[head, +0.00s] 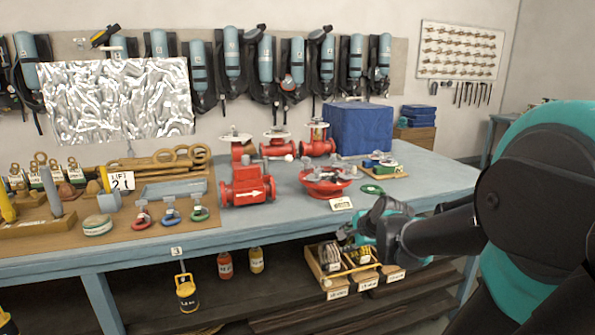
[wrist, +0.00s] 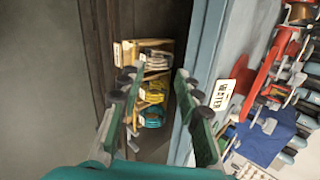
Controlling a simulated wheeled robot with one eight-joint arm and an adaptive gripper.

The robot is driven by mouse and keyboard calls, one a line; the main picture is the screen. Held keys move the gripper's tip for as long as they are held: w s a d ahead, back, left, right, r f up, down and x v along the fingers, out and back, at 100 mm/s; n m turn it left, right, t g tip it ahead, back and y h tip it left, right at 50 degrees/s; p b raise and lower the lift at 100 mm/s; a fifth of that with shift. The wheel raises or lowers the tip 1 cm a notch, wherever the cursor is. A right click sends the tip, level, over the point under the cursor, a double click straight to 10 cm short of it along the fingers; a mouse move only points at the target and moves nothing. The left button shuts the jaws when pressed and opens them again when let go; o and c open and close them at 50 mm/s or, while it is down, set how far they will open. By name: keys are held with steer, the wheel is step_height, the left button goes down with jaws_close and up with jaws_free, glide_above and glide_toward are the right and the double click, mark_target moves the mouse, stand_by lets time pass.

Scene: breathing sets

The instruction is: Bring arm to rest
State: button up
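My arm, dark with teal parts, reaches in from the right in the head view. My gripper (head: 348,236) is by the front edge of the blue-grey bench (head: 120,245), over the small open boxes on the lower shelf. In the wrist view, the two dark green fingers of my gripper (wrist: 158,82) stand apart with nothing between them. The boxes (wrist: 150,85) show beyond the fingers, well below. The gripper is open and empty. The arm partly hides the bench's right front part.
Red valves (head: 247,186), a white label card (head: 341,203) and a blue case (head: 362,130) stand on the bench. A wooden board (head: 100,240) with tools lies left. Yellow and red bottles (head: 225,265) are underneath. Breathing sets (head: 232,60) hang behind.

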steer(key=s+d+f+n+g+h, duration=0.1)
steer(key=s+d+f+n+g, duration=0.1)
steer(key=s+f+n, duration=0.4)
steer(key=s+d+f+n+g+h, duration=0.2)
steer(key=s+f+n, duration=0.4)
steer(key=s+n, duration=0.3)
steer(key=shift+s+f+n+h, duration=0.15)
steer(key=shift+s+n+h, duration=0.2)
steer(key=shift+s, duration=0.65)
